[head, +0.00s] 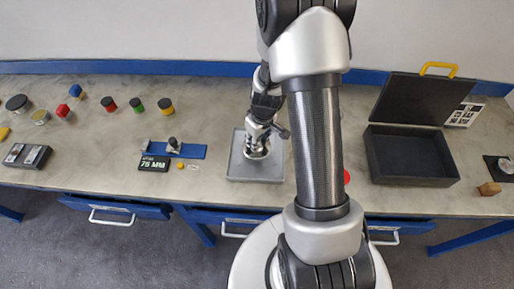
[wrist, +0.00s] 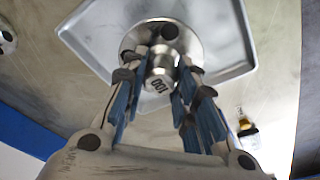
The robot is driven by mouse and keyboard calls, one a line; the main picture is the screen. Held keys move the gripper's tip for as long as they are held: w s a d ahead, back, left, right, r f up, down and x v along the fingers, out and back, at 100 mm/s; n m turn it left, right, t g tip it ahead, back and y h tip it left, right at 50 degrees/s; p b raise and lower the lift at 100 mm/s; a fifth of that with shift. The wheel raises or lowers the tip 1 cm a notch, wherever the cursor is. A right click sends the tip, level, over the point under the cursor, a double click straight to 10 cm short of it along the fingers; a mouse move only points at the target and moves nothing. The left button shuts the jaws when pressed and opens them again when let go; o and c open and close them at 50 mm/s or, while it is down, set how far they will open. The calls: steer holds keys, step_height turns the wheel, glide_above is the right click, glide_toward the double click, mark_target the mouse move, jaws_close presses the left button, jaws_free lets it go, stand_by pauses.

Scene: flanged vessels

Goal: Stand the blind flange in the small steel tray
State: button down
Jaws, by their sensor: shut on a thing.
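The blind flange (wrist: 133,42) is a shiny round metal disc with a raised hub marked 100. In the wrist view it lies within the outline of the small steel tray (wrist: 90,32), and my gripper (wrist: 160,80) is shut on its hub. In the head view the flange (head: 256,154) is at my gripper (head: 258,138), over the middle of the grey square tray (head: 240,174). The arm partly hides the flange there. I cannot tell whether the flange touches the tray floor.
A blue fixture (head: 178,149) with a 75 MM sign (head: 154,163) stands left of the tray. An open black case (head: 410,165) stands to the right. Several coloured pieces and a dark block (head: 27,156) are at the far left. My arm hides some bench right of the tray.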

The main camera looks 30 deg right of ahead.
steer(key=shift+w+f+b, duration=0.1)
steer(key=shift+f+b, duration=0.7)
steer(key=shift+f, duration=1.2)
steer(key=shift+f, duration=0.15)
steer(key=c, duration=1.3)
jaws_free()
